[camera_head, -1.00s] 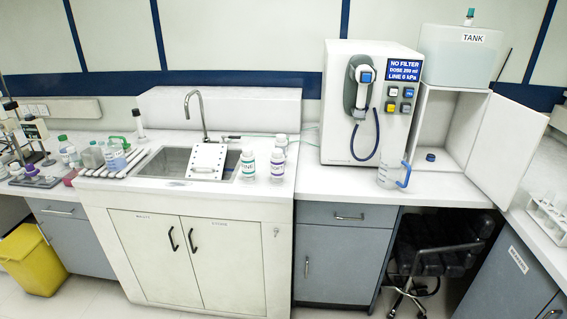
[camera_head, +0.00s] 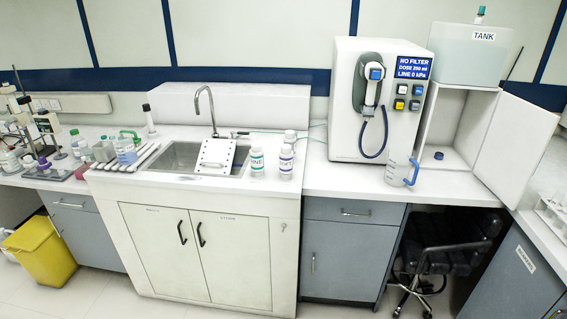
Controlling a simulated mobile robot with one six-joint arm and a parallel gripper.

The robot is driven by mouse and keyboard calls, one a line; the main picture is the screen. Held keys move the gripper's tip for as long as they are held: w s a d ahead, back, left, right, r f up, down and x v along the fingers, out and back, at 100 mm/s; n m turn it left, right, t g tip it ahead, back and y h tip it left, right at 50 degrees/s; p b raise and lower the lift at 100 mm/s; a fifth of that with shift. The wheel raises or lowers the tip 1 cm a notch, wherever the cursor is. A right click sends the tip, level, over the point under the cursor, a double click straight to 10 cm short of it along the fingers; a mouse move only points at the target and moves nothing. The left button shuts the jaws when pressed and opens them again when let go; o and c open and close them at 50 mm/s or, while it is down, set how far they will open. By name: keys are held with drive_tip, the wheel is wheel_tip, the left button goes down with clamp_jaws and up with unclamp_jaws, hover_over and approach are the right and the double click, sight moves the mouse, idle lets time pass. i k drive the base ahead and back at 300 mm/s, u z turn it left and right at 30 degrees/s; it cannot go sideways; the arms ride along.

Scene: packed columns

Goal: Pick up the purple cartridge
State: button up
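A small purple object (camera_head: 43,161) stands on a dark flat tray (camera_head: 50,174) on the counter at the far left. It may be the purple cartridge, but it is too small to be sure of its shape. Glassware and stands crowd close around it. My gripper is not in view.
The counter holds a sink (camera_head: 172,160) with a white rack (camera_head: 216,157), several white bottles (camera_head: 257,162), and a white dispenser (camera_head: 345,125) with a clear jug (camera_head: 398,168). A yellow bin (camera_head: 42,252) and a black chair (camera_head: 440,247) stand below. Floor shows in front.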

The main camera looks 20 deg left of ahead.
sight(286, 154)
drive_tip(key=u, duration=0.15)
drive_tip(key=k, duration=0.45)
drive_tip(key=u, duration=1.05)
drive_tip(key=k, duration=1)
drive_tip(key=u, duration=1.25)
drive_tip(key=i, duration=1.9)
drive_tip(key=z, duration=0.45)
drive_tip(key=i, duration=0.6)
drive_tip(key=z, duration=0.2)
